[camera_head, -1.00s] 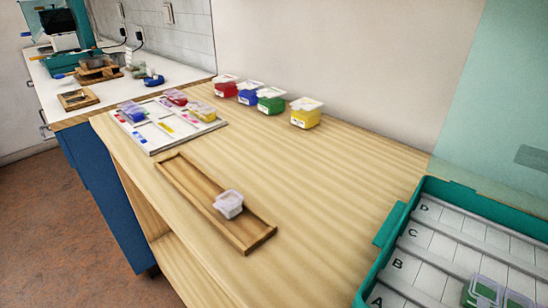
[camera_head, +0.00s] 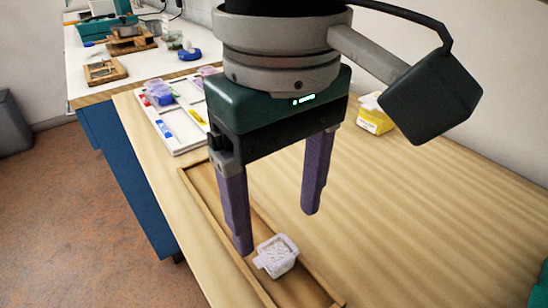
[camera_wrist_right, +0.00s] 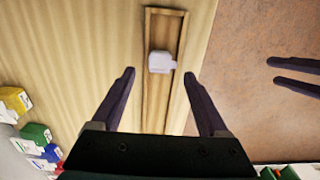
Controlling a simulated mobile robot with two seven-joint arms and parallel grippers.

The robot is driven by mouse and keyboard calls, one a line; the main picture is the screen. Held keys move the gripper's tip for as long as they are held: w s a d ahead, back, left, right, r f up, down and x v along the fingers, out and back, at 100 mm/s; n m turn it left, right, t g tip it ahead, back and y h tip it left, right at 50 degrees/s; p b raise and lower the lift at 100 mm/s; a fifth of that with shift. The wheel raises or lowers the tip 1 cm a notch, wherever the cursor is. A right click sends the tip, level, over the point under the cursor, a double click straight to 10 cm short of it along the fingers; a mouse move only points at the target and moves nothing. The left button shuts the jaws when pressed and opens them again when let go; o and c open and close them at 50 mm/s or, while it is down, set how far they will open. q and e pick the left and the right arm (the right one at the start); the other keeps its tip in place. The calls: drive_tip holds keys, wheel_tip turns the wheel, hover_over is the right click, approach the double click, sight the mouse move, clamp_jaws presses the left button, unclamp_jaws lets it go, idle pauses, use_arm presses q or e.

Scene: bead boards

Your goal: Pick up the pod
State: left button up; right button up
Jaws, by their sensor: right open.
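The pod (camera_head: 276,257) is a small whitish container with a clear lid and pale contents. It sits in a long shallow wooden tray (camera_head: 320,291) on the table. In the right wrist view the pod (camera_wrist_right: 161,62) lies ahead of the fingertips, roughly between their lines. My right gripper (camera_head: 277,232) is open and empty, above the tray, with its fingers pointing down. It is apart from the pod, and one fingertip shows just left of the pod in the head view. Two dark fingers of my left gripper (camera_wrist_right: 272,72) show apart at the right edge of the wrist view, over the floor.
A white board (camera_head: 180,125) with coloured marks and lidded pods lies behind the tray. A yellow box (camera_head: 374,122) stands at the back; several coloured boxes (camera_wrist_right: 36,135) show in the wrist view. The table right of the tray is clear.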

sight(278, 249)
wheel_tip(278, 249, down, 5)
drive_tip(key=shift+f+b, duration=0.2)
drive_tip(key=shift+b, duration=0.15)
drive_tip(key=shift+c, duration=0.3)
drive_tip(key=c, duration=1.2)
drive_tip(key=shift+o, duration=0.2)
drive_tip(key=shift+r, duration=0.1)
